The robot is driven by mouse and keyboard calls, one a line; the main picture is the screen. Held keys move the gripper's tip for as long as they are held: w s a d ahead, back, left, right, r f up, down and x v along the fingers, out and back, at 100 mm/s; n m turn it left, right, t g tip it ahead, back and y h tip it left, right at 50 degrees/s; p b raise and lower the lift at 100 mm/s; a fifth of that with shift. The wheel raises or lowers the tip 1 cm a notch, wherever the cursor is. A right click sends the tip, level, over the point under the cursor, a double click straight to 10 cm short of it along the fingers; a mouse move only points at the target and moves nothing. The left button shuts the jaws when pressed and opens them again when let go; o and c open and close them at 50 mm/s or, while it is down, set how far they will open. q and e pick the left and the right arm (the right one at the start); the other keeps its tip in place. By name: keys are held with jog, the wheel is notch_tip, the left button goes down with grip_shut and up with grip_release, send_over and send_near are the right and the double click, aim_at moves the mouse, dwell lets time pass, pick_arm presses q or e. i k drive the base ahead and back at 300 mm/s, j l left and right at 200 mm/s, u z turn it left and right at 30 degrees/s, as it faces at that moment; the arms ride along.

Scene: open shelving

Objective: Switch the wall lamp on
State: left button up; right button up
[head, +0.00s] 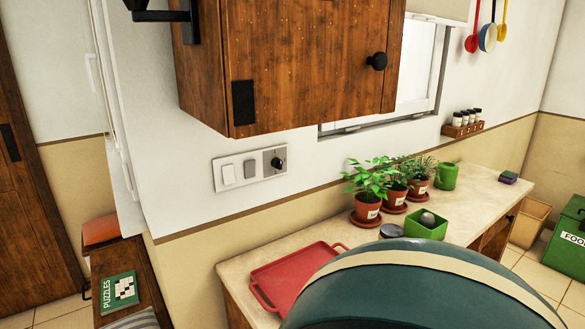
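A switch panel (250,168) is on the white wall below the wooden cabinet. It has a white rocker switch (228,174) on the left, a grey rocker switch (250,169) in the middle and a black round knob (277,163) on a metal plate at the right. A black fixture (165,13), perhaps the wall lamp, is cut off by the top edge at the left; whether it is lit cannot be seen. Neither of my grippers is in view.
The wooden cabinet (285,65) juts out above the panel. The counter (478,196) below holds a red tray (293,272), potted plants (368,205) and a green square pot (427,225). A large teal rounded shape (400,298) fills the lower front, hiding part of the counter.

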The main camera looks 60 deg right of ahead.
aim_at(228, 173)
jog(key=z, duration=1.75)
jog(key=i+l+z, duration=0.3)
jog(key=k+j, duration=0.05)
jog(key=j, duration=0.05)
